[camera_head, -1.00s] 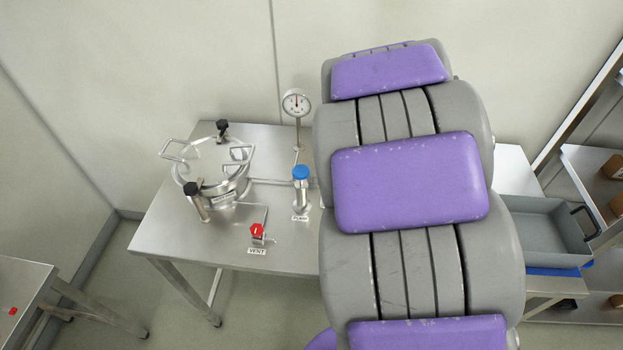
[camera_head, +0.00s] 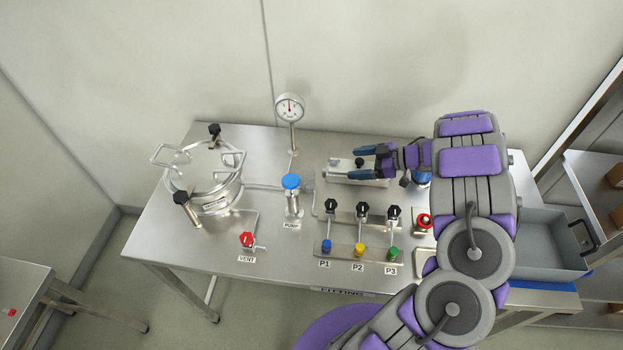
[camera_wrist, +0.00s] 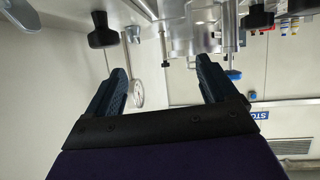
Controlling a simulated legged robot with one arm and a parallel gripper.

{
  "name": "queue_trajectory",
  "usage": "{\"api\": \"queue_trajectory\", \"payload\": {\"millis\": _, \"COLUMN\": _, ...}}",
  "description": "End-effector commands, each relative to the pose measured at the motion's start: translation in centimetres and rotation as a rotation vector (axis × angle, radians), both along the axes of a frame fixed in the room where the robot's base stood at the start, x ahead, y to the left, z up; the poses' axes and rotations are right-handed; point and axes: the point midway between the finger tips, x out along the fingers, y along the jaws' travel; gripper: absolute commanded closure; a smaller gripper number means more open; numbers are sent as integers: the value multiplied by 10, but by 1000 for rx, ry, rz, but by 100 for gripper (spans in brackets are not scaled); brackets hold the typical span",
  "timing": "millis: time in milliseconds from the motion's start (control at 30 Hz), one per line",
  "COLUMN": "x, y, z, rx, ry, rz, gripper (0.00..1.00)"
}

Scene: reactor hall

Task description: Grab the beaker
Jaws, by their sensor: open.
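I cannot make out a beaker in either view. A round steel vessel (camera_head: 203,190) with a clear lid stands at the left of the steel table, and its contents cannot be told. My gripper (camera_head: 360,162) is over the right half of the table, pointing left toward the vessel and well apart from it. In the wrist view my gripper (camera_wrist: 160,70) has its two dark blue fingers spread with nothing between them. Part of the vessel (camera_wrist: 190,25) shows at the top there.
A gauge (camera_head: 290,108) stands at the back of the table. A blue-topped pump (camera_head: 292,190) and red vent valve (camera_head: 247,240) lie right of the vessel. Several valves (camera_head: 360,225) stand at front centre. A grey tray (camera_head: 545,240) is at the right.

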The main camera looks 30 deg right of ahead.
Motion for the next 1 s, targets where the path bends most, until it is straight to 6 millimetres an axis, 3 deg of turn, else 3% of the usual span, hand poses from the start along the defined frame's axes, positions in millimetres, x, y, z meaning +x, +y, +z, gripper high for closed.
{"api": "queue_trajectory", "payload": {"millis": 167, "x": -12, "y": 25, "z": -3, "rx": 56, "ry": 12, "rz": 50, "gripper": 14}}
{"api": "queue_trajectory", "payload": {"millis": 700, "x": 44, "y": 83, "z": -43, "rx": 68, "ry": 11, "rz": 50, "gripper": 14}}
{"api": "queue_trajectory", "payload": {"millis": 1000, "x": 57, "y": 110, "z": -50, "rx": 53, "ry": 11, "rz": 51, "gripper": 14}}
